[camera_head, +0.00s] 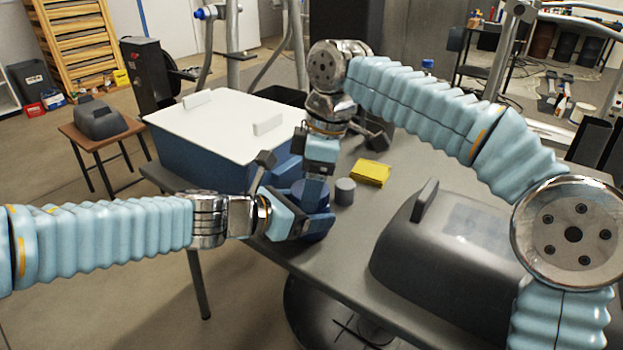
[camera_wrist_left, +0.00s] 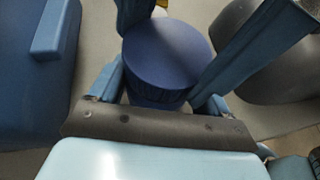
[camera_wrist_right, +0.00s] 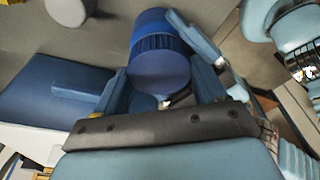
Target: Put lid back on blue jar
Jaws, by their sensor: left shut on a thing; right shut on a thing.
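The blue jar (camera_head: 318,226) is at the table's near left edge, largely hidden by my grippers. My left gripper (camera_head: 300,222) is shut on it from the left. A round dark blue face (camera_wrist_left: 165,52) shows between its fingers in the left wrist view. My right gripper (camera_head: 318,178) comes from above and is shut on the blue lid (camera_wrist_right: 158,70). In the right wrist view a ribbed band lies beyond the lid's round face, in line with a smooth blue part. The lid looks against the jar; I cannot tell whether it is seated.
A small grey cylinder (camera_head: 345,191) and a yellow stack (camera_head: 370,172) stand just right of the jar. A large blue bin with a white lid (camera_head: 215,125) is behind on the left. A dark grey rounded case (camera_head: 450,262) fills the table's right. Some table behind the yellow stack is clear.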

